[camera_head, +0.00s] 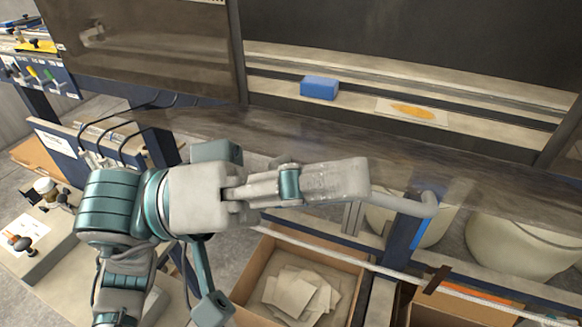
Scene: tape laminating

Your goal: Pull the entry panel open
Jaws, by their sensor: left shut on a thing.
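The entry panel (480,185) is a brownish, see-through sheet with a pale handle (430,207). It crosses the middle of the head view, tilted out below an opening in the machine. My left gripper (345,182) reaches in from the left and is shut on the handle. Its fingers cover the handle's left part, so the exact contact is hidden; the curved right end shows. My right gripper is not in view.
Inside the opening lie a blue block (320,87) and a pale card with an orange shape (412,110). Another tinted panel (150,50) stands at upper left. Below are a cardboard box of paper pieces (293,290) and pale bins (520,245).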

